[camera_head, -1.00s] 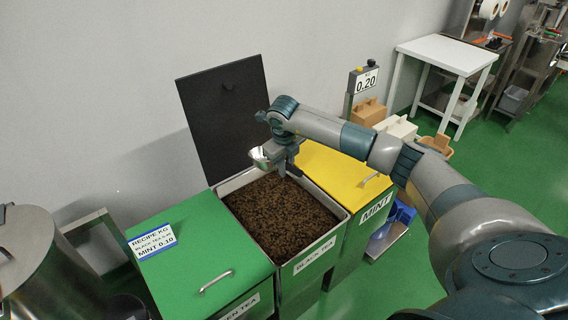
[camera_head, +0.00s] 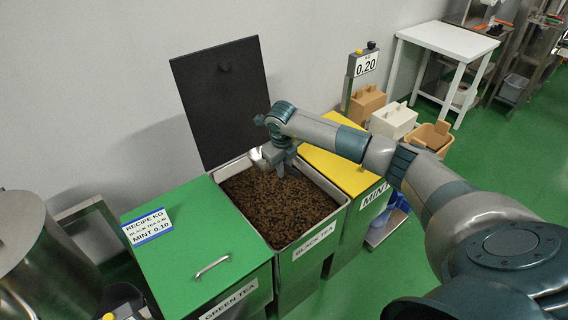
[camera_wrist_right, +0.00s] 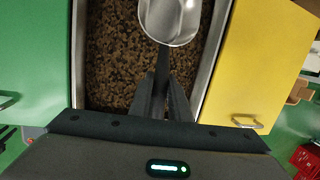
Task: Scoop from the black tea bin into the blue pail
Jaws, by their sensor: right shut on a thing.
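The black tea bin (camera_head: 322,237) is open and holds dark loose tea (camera_head: 275,205); its black lid stands raised behind it. My right gripper (camera_head: 284,168) is over the back of the bin, shut on the handle of a metal scoop (camera_head: 258,158). In the right wrist view, the scoop (camera_wrist_right: 170,18) shows a shiny bowl with no tea visible in it, above or at the tea; contact is unclear. The gripper fingers (camera_wrist_right: 163,95) close around its dark handle. A blue pail (camera_head: 398,205) is partly visible right of the mint bin, low down. My left gripper is not in view.
The closed green tea bin (camera_head: 190,245) stands left and the yellow-lidded mint bin (camera_head: 335,168) right of the tea bin. A white table (camera_head: 440,38) stands farther back. A steel drum (camera_head: 25,250) is at far left.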

